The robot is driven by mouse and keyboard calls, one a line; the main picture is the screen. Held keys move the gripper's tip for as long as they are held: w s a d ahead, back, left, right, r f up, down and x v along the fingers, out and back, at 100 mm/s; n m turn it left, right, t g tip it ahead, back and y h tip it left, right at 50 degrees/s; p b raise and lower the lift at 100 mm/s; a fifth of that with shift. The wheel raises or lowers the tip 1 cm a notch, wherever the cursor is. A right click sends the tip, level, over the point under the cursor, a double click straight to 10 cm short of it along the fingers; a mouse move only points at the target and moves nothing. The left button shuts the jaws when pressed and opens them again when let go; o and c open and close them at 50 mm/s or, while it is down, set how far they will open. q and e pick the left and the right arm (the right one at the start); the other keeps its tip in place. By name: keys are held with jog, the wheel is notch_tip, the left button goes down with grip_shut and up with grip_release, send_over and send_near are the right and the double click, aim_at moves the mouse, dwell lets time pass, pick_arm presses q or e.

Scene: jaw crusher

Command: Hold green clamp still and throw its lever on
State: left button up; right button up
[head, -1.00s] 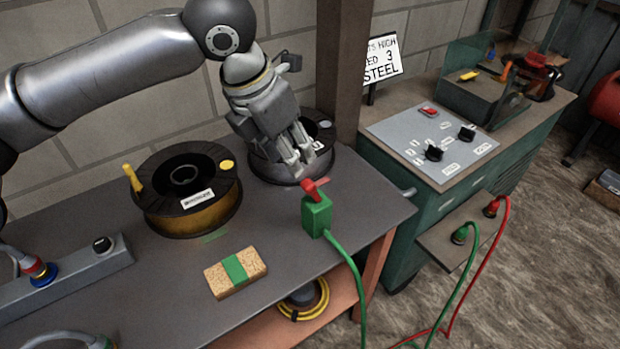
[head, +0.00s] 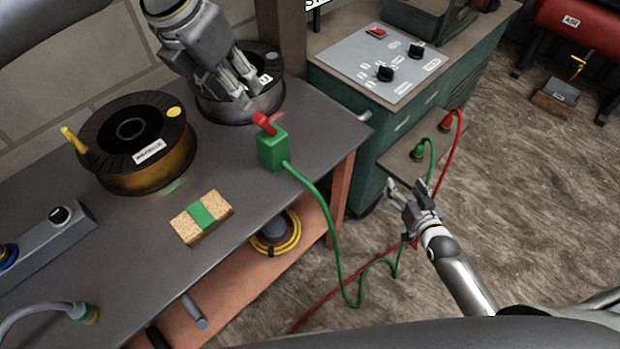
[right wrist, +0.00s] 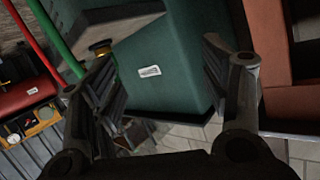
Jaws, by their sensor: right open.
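The green clamp (head: 272,150) stands on the grey workbench near its right edge, with a red lever (head: 263,122) on top and a green cable from its side. My left gripper (head: 252,97) is just behind and above the lever, pointing down toward it. Its fingers look parted, with nothing between them, and it appears apart from the clamp. My right gripper (head: 404,186) is open and empty, off the bench's right side and in front of the green cabinet. Its two parted fingers show in the right wrist view (right wrist: 165,85), where the clamp is not in view.
A wire spool (head: 140,165) and a sponge with a green band (head: 187,230) lie left of the clamp. Another spool (head: 215,108) stands behind it. The green cabinet (head: 345,130) is to the right. Green (head: 335,240) and red (head: 325,312) cables hang between bench and cabinet.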

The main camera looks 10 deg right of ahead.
jog(key=w+a+r+t+y, duration=0.1)
jog(key=w+r+t, duration=0.1)
jog(key=r, duration=0.6)
jog(key=w+a+r+t+y, duration=0.1)
jog(key=w+r+t, duration=0.1)
jog(key=r, duration=0.5)
jog(key=n+g+y, duration=0.4)
jog(key=n+y, duration=0.4)
jog(key=n, duration=0.1)
send_near(282, 158)
jog(key=shift+w+a+f, duration=0.15)
jog(key=shift+w, duration=0.3)
jog(key=shift+w+a+f, duration=0.15)
jog(key=shift+w, duration=0.25)
jog(key=shift+w+a, duration=0.4)
jog(key=shift+a, duration=0.15)
jog(key=x, duration=0.9)
jog(key=shift+w+a+r, duration=0.15)
jog(key=shift+w+r, duration=0.05)
jog(key=shift+c, duration=0.3)
